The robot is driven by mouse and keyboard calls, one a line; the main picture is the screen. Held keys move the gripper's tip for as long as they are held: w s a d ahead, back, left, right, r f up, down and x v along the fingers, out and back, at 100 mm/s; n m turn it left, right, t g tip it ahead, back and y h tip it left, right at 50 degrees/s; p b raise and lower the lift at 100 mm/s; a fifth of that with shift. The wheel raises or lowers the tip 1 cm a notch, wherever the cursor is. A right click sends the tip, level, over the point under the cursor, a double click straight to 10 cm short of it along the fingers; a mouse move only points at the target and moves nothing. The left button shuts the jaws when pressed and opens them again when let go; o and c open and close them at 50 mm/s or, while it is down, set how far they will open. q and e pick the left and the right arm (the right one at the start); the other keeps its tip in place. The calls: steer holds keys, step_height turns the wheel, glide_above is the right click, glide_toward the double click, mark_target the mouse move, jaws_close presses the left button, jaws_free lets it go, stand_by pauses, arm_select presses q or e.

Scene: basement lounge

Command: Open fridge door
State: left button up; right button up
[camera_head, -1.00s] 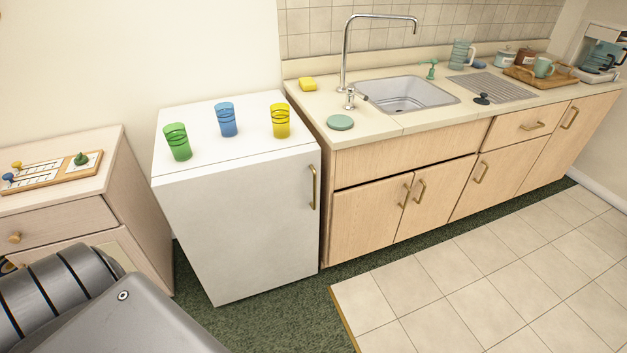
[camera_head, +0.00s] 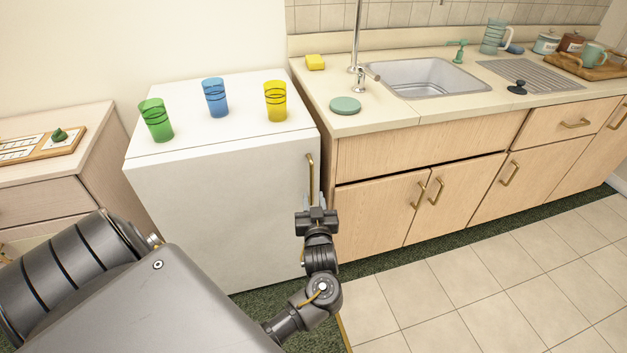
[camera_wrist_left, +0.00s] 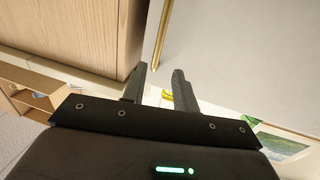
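The white fridge (camera_head: 225,210) stands left of the counter, its door closed. Its upright gold handle (camera_head: 310,175) is near the door's right edge. My left gripper (camera_head: 313,198) is in front of the door's right side, by the handle's lower end. In the left wrist view, its two fingers (camera_wrist_left: 159,70) are apart, with the pale fridge door (camera_wrist_left: 225,45) beyond them. A small yellow-gold piece shows between the fingers; I cannot tell whether it is the handle. No grip on the handle is visible. My right gripper is out of view.
Green (camera_head: 156,120), blue (camera_head: 216,98) and yellow (camera_head: 275,101) cups stand on the fridge top. A wooden cabinet (camera_head: 385,205) adjoins on the right, and a drawer unit (camera_head: 60,195) stands at left. Tiled floor (camera_head: 480,285) lies open at front right.

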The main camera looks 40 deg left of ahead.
mark_target(312, 176)
arm_select(q)
steer(key=x, duration=1.1)
steer(key=shift+w+d+f, duration=0.1)
steer(key=shift+f, duration=0.1)
steer(key=shift+c, duration=0.3)
jaws_close()
